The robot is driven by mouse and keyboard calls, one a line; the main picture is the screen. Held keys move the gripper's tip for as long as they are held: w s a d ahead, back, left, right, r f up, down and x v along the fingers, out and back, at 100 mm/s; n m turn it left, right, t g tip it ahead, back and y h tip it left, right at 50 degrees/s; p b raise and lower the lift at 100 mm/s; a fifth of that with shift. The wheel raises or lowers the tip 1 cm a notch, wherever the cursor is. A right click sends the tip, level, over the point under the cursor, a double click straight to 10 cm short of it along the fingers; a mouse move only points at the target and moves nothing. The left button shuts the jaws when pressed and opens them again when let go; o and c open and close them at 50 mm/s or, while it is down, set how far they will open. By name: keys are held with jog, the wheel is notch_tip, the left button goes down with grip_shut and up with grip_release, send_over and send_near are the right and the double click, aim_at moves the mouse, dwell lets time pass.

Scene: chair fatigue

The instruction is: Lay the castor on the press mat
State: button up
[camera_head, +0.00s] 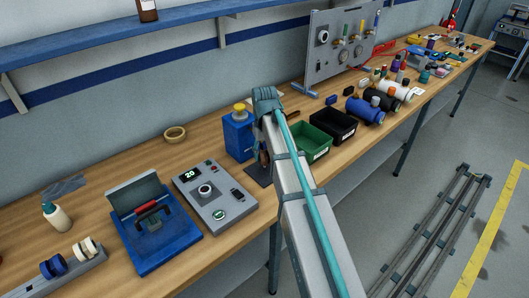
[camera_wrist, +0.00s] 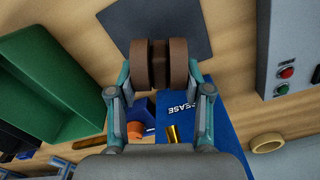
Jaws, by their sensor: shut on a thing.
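The castor (camera_wrist: 152,64), a brown twin wheel with a dark middle, is between the fingers of my gripper (camera_wrist: 155,84) in the wrist view. My gripper is shut on it. A flat dark grey mat (camera_wrist: 160,18) lies on the bench just beyond the castor in that view, partly covered by it. I cannot tell the gap between castor and mat. In the head view the mat (camera_head: 258,176) shows in front of the blue grease box, and my arm hides most of the gripper and castor.
The blue grease box (camera_head: 238,136) stands close beside my gripper. A green bin (camera_head: 318,153) and a black bin (camera_head: 345,130) are to the right. A grey control box (camera_head: 215,197) and a blue lidded press (camera_head: 148,235) are to the left. A tan ring (camera_head: 174,134) lies behind.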

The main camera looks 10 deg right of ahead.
jog(key=shift+f, duration=0.15)
jog(key=o, duration=1.1)
jog(key=shift+c, duration=0.2)
notch_tip(320, 180, up, 12)
jog(key=b, duration=0.2)
